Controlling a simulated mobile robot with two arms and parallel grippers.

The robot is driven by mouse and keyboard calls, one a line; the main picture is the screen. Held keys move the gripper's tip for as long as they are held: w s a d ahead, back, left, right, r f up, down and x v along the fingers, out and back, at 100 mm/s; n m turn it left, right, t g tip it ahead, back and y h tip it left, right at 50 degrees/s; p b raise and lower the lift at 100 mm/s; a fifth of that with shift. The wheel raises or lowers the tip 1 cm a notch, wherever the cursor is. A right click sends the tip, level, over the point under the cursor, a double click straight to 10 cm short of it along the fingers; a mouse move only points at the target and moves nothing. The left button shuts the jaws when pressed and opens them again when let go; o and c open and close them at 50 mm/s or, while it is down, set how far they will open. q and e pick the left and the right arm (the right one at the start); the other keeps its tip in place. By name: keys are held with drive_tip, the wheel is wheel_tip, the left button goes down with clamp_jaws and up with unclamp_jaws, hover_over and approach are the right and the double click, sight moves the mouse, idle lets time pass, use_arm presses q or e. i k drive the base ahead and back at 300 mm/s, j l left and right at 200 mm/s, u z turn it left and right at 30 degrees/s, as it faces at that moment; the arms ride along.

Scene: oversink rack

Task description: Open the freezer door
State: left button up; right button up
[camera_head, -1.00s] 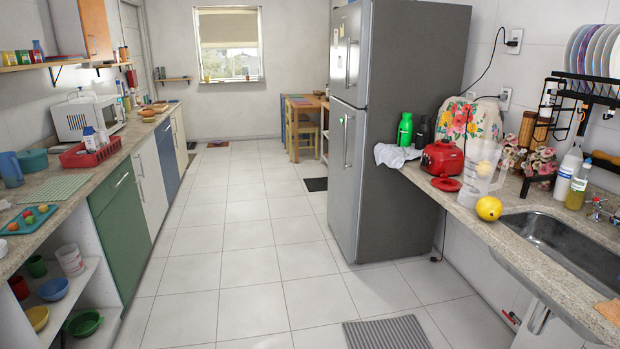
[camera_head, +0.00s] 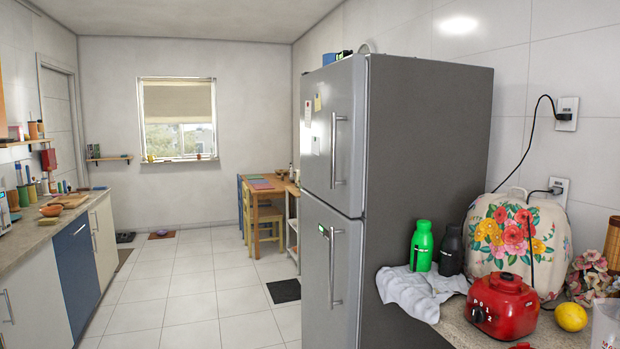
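A tall grey fridge stands right of centre, its front facing left toward the aisle. Its upper door (camera_head: 327,138) has a vertical bar handle (camera_head: 335,150) near the door's right edge, plus small notes stuck on it. The lower door (camera_head: 322,265) has its own vertical handle (camera_head: 334,267). Both doors look shut, with a seam between them. No label shows which door is the freezer. Neither of my grippers is in view.
A counter (camera_head: 460,335) runs right of the fridge with a red appliance (camera_head: 502,305), a green bottle (camera_head: 421,246) and a cloth (camera_head: 418,290). A wooden table (camera_head: 270,187) stands beyond.

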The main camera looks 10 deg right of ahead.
sight(335, 96)
drive_tip(key=i, duration=0.7)
drive_tip(key=i+u, duration=0.15)
drive_tip(key=i, duration=0.55)
drive_tip(key=i+l, duration=0.2)
drive_tip(key=i, duration=0.5)
drive_tip(key=j+u, duration=0.05)
